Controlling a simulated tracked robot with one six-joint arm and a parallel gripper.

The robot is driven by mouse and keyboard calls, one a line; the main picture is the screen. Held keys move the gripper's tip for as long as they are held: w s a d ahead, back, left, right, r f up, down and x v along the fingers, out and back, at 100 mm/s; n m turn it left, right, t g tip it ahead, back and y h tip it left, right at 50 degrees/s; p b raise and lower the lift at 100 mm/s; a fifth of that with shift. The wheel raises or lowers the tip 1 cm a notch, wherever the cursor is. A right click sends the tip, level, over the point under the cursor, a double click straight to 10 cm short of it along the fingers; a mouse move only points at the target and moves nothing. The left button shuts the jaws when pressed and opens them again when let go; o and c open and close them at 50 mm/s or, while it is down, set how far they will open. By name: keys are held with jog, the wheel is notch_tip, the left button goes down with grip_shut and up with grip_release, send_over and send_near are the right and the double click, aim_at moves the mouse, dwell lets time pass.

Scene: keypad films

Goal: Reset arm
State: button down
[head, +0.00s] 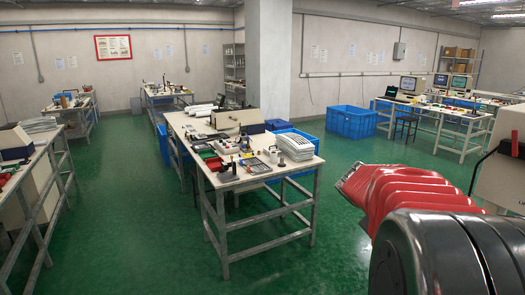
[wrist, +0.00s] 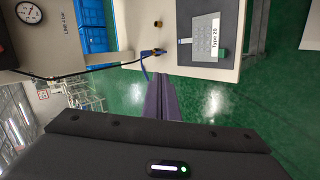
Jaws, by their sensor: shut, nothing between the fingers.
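My arm shows in the head view as a red ribbed sleeve and a dark rounded link at the lower right. Its gripper end cannot be made out there. In the wrist view my gripper (wrist: 161,84) is shut and empty, its dark fingers together above the wide dark gripper body. Beyond the fingertips is a pale bench or panel (wrist: 145,18), with a grey keypad (wrist: 206,38) labelled "Type 25" to the right of them. A blue and yellow connector (wrist: 152,53) on a black cable lies close to the fingertips in the picture; contact cannot be told.
A box with a round gauge (wrist: 27,13) is at the wrist view's upper left. In the head view, a cluttered bench (head: 240,180) stands in the middle, a pale machine (head: 500,185) at the right edge and blue crates (head: 352,122) behind. Green floor (head: 130,215) is clear left of the middle bench.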

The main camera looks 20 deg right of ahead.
jog(key=a+f+t+y, duration=0.2)
jog(key=a+f+y, duration=0.1)
jog(key=a, duration=1)
jog(key=a+f+t+y, duration=0.2)
jog(key=a, duration=1.1)
jog(key=s+a+n+t+y, duration=0.1)
jog(key=s+a+y, duration=0.1)
jog(key=a, duration=0.6)
jog(key=s+a+r+n+t+y, duration=0.1)
jog(key=s+a+t+y, duration=0.1)
jog(key=a, duration=0.7)
jog(key=shift+s+a+r, duration=0.2)
jog(key=shift+r, duration=0.05)
jog(key=c, duration=2.5)
grip_release()
jog(key=o, duration=0.7)
jog(key=shift+a+n, duration=0.1)
jog(key=shift+n, duration=0.2)
